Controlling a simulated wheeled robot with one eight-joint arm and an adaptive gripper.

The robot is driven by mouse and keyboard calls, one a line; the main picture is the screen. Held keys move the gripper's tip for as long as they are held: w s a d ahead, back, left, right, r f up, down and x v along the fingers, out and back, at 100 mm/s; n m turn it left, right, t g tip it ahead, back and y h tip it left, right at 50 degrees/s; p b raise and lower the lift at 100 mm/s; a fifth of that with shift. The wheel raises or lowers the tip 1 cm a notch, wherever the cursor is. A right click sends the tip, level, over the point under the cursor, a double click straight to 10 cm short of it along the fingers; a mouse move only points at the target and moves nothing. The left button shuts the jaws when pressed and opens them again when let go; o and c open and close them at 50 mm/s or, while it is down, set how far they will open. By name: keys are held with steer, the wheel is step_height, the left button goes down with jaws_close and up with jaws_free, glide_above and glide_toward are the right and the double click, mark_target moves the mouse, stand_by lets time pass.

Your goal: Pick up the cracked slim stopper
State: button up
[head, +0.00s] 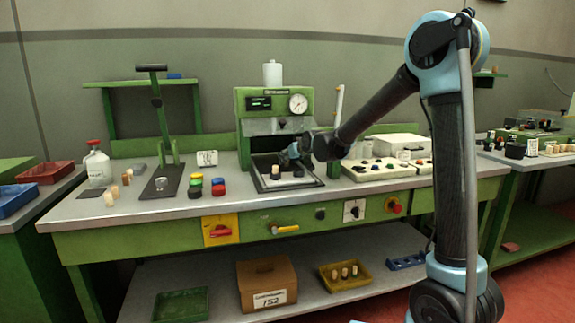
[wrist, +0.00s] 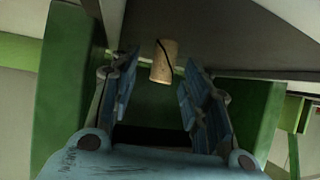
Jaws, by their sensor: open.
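The cracked slim stopper (wrist: 163,62) is a pale cork cylinder with a dark curved line across its side. In the wrist view it stands between the fingertips, with a gap to each finger. My gripper (wrist: 161,72) is open, its blue pads on either side of the cork. In the head view my gripper (head: 297,154) is low over a dark tray (head: 262,186) in front of the green machine. A small pale cork (head: 275,172) shows in that tray; I cannot tell there if it is the cracked one.
The green machine (head: 244,105) with a gauge stands close behind my gripper. Colored caps (head: 217,187) and a lever press (head: 158,130) are to the left. A cream box with knobs (head: 375,170) is to the right. Bare bench (head: 140,208) lies along the front left.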

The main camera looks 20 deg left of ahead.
steer(key=shift+x, duration=0.8)
steer(key=c, duration=0.8)
steer(key=shift+o, duration=0.2)
steer(key=shift+d, duration=0.1)
